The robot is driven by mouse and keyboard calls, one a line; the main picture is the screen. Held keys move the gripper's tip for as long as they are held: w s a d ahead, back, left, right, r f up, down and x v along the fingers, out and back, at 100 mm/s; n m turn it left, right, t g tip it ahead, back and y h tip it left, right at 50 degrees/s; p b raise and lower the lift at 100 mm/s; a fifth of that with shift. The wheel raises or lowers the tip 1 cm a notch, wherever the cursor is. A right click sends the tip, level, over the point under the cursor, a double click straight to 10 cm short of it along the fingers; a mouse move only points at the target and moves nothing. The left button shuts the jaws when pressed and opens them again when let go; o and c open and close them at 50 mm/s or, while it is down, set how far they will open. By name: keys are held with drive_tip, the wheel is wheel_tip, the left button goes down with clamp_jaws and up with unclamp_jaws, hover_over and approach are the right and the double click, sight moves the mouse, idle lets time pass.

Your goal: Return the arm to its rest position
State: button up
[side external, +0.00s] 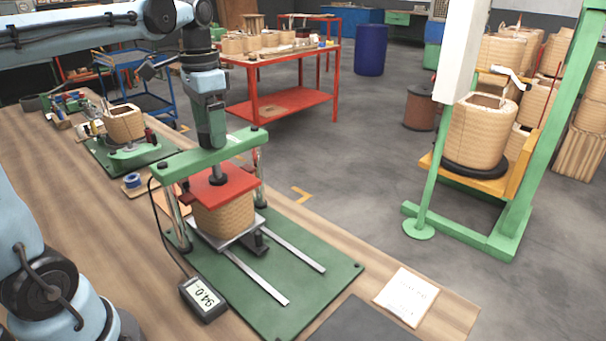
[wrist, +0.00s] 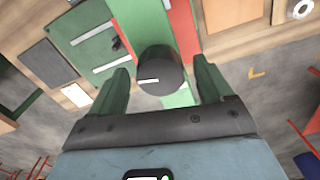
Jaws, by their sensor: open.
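My gripper (side external: 212,145) points down at the top of the green press frame (side external: 170,167). Its two green fingers (wrist: 162,85) are open in the wrist view, one on each side of a black round knob (wrist: 160,72), with gaps showing between knob and fingers. In the side view the gripper hides the knob. Below the crossbar, the red press plate (side external: 208,190) lies on top of a tan wound coil (side external: 224,217). The coil stands upright on a metal plate over the green base (side external: 257,290). My arm reaches in from the upper left.
A display reading 94.0 (side external: 204,297) sits beside the press, its cable running up the frame. Another coil (side external: 124,122) stands on a green fixture further back. A white paper (side external: 406,296) lies at the front right. A green frame holding a large coil (side external: 481,130) stands on the floor at right.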

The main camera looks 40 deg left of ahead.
drive_tip(key=shift+n, duration=0.5)
wheel_tip(320, 180, up, 10)
drive_tip(key=s+a+n+h, duration=0.1)
drive_tip(key=n+h, duration=0.1)
drive_tip(key=n, duration=0.2)
drive_tip(key=shift+s+a+r+t, duration=0.15)
drive_tip(key=shift+a+r+t, duration=0.1)
drive_tip(key=shift+t, duration=0.05)
idle(1.8)
